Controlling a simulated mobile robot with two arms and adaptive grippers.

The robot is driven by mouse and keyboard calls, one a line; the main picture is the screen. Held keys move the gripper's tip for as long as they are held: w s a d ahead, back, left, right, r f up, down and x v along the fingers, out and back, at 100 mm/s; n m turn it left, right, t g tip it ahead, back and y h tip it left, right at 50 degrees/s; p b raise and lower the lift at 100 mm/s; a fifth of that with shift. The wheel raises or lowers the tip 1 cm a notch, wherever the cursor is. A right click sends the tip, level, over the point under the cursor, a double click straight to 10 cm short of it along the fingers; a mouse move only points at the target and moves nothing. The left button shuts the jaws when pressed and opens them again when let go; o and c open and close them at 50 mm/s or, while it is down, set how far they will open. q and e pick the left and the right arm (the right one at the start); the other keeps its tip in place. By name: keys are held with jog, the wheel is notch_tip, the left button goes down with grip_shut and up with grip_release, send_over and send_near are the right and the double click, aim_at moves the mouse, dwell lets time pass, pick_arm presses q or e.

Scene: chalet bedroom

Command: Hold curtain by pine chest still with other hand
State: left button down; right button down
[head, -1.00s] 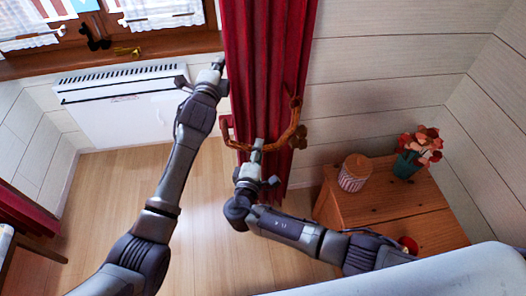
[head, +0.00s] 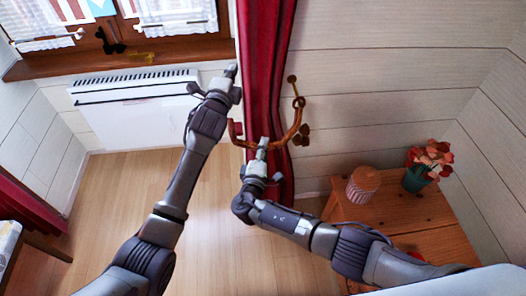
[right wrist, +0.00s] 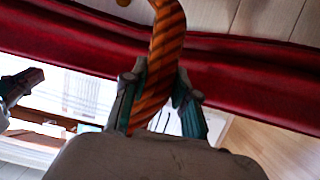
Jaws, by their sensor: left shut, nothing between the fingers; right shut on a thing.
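The red curtain (head: 266,50) hangs between the window and the pine chest (head: 400,215), gathered narrow. It also crosses the right wrist view (right wrist: 245,75). An orange-brown rope tieback (head: 294,137) curves across its lower part, with dark tassel-like ends at the right. My right gripper (head: 263,146) is shut on the tieback, whose striped cord shows between its fingers in the right wrist view (right wrist: 160,60). My left gripper (head: 231,72) is shut and empty at the curtain's left edge; I cannot tell whether it touches the cloth.
A small hook (head: 293,80) is on the wall just right of the curtain. A striped pot (head: 362,186) and a flower pot (head: 416,179) stand on the chest. A white heater (head: 135,105) is under the window sill. The wooden floor (head: 130,185) at left is open.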

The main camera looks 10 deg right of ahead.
jog(key=shift+w+f, duration=0.3)
jog(key=shift+w, duration=0.35)
jog(key=shift+w+f, duration=0.3)
jog(key=shift+w, duration=0.3)
jog(key=c, duration=0.8)
grip_release()
jog(key=shift+f, duration=0.1)
jog(key=v, duration=1.2)
jog(key=shift+a, duration=0.25)
